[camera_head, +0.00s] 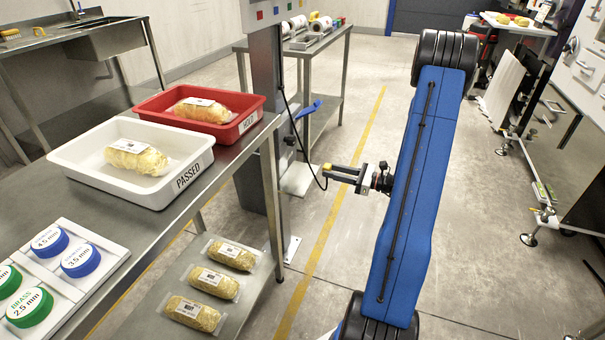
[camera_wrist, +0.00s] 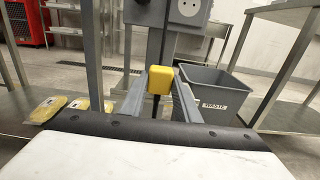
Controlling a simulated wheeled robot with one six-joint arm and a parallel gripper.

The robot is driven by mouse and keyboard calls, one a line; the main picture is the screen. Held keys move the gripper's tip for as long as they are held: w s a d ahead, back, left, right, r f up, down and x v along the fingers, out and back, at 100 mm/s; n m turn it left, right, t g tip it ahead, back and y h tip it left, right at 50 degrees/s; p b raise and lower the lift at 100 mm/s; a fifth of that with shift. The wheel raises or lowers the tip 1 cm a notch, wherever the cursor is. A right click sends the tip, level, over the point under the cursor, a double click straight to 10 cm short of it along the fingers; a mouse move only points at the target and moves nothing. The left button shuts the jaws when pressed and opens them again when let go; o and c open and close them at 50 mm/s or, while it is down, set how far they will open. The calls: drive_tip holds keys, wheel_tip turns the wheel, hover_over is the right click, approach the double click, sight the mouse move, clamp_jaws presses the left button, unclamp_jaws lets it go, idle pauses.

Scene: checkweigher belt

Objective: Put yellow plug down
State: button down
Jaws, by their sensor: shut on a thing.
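The yellow plug (camera_wrist: 160,79) is held between the two grey fingers of my gripper (camera_wrist: 158,98) in the wrist view. In the head view my gripper (camera_head: 342,173) points left, with a small yellow part of the plug (camera_head: 327,167) at its tip. A black cable (camera_head: 300,148) hangs from the grey post (camera_head: 266,110) and runs to the plug. My gripper is to the right of the post, apart from it. In the wrist view a round socket (camera_wrist: 188,9) shows on a grey box above and beyond the plug.
A steel table (camera_head: 120,232) at left bears a white PASSED tray (camera_head: 185,177) and a red tray (camera_head: 245,122); wrapped loaves lie on its lower shelf. A grey WASTE bin (camera_wrist: 222,100) stands beyond my gripper at right. Open floor lies around my arm.

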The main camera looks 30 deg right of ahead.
hover_over(303, 179)
drive_tip(key=shift+w+d, duration=0.1)
drive_tip(key=shift+w, duration=0.05)
drive_tip(key=shift+f, duration=1.75)
drive_tip(key=shift+f, duration=0.55)
drive_tip(key=c, duration=1.3)
unclamp_jaws()
drive_tip(key=shift+f, duration=0.15)
drive_tip(key=shift+c, duration=0.2)
